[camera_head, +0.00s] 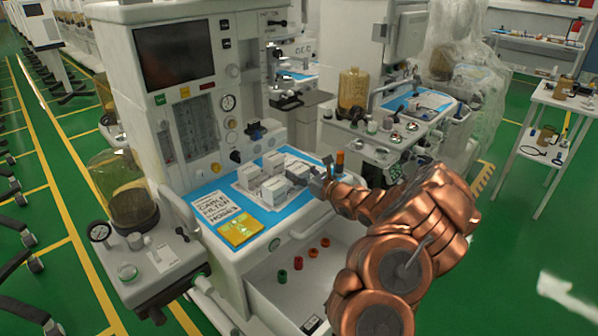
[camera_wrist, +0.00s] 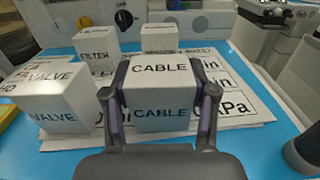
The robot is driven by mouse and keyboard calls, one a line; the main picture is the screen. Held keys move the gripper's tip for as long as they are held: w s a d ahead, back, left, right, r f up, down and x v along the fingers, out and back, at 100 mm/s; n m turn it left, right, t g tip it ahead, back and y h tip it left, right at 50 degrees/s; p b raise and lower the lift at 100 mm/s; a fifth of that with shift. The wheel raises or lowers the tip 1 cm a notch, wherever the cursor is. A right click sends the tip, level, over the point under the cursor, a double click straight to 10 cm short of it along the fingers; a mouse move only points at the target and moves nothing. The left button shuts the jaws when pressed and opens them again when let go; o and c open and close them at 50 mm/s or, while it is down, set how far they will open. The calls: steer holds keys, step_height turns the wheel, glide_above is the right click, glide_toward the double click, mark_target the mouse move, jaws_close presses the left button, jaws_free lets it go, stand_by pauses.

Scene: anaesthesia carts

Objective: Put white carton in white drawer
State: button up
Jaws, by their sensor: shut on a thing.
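My gripper (camera_wrist: 160,92) is shut on a white carton marked CABLE (camera_wrist: 160,70), with one finger on each side of it. The carton is upright, at or very close to the printed white sheet on the blue work surface; I cannot tell whether it touches. In the head view my gripper (camera_head: 312,178) reaches in from the right over the cart top. The white drawer (camera_head: 262,293) is pulled open below the work surface, in front of the cart. Several small red, orange and green pieces lie in it.
Other white cartons stand close by: VALVE (camera_wrist: 57,100) to the left and FILTER (camera_wrist: 96,48) behind. A yellow packet (camera_head: 240,231) and a lettered card (camera_head: 220,208) lie on the blue surface (camera_head: 190,208). A dark cylinder (camera_wrist: 303,150) stands at the right.

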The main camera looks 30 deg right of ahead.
steer(key=shift+f, duration=0.25)
steer(key=o, duration=1.2)
steer(key=v, duration=0.2)
steer(key=b+v, duration=0.2)
steer(key=v, duration=0.1)
steer(key=shift+s+a+f, duration=0.1)
steer(key=shift+s+a, duration=0.15)
steer(key=shift+s, duration=0.1)
steer(key=shift+v, duration=1.15)
steer(key=shift+a, duration=0.1)
